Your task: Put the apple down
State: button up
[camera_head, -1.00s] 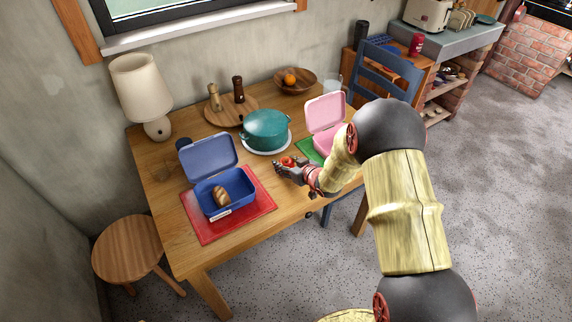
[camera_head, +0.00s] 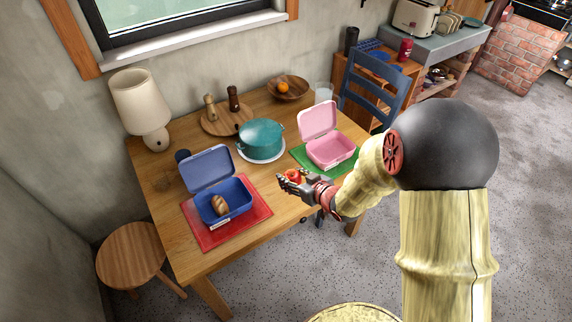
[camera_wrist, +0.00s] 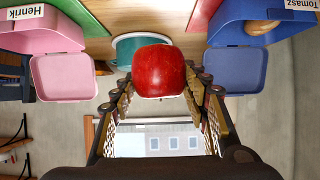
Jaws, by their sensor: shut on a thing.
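My gripper (camera_head: 290,183) is shut on a red apple (camera_head: 294,175) and holds it over the front part of the wooden table, between the two lunchboxes. In the wrist view the apple (camera_wrist: 159,71) sits between the fingers. The open blue lunchbox (camera_head: 232,200) stands on a red mat to the left with a bread roll (camera_head: 219,204) inside; its label reads Tomasz in the wrist view. The open pink lunchbox (camera_head: 334,152) stands on a green mat to the right and looks empty; its label reads Henrik.
A teal pot (camera_head: 260,138) stands on a white plate behind the gripper. A wooden bowl with an orange (camera_head: 283,88), a round board (camera_head: 221,121) with two mills and a lamp (camera_head: 140,105) are farther back. Bare wood (camera_head: 272,176) shows between the red mat (camera_head: 239,232) and green mat (camera_head: 300,158).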

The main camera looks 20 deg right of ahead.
jog(key=shift+s+r, duration=0.2)
jog(key=shift+s, duration=0.2)
jog(key=shift+w+r, duration=0.1)
jog(key=shift+r, duration=0.05)
jog(key=shift+w+d+r+m+h, duration=0.25)
jog(key=shift+w+d+m+h, duration=0.05)
jog(key=shift+d, duration=0.25)
jog(key=shift+w+d+r+m+h, duration=0.2)
jog(key=shift+w+d+m+h, duration=0.1)
jog(key=shift+d, duration=0.25)
jog(key=s+f+m+h, duration=0.1)
jog(key=f, duration=0.2)
jog(key=s+a+f+h, duration=0.1)
jog(key=s+f, duration=0.1)
jog(key=f, duration=0.1)
jog(key=s+a+f+m, duration=0.1)
jog(key=f, duration=0.3)
jog(key=shift+s+m+t+h, duration=0.2)
jog(key=shift+m+t+h, duration=0.1)
jog(key=shift+h, duration=0.1)
jog(key=shift+a, duration=0.3)
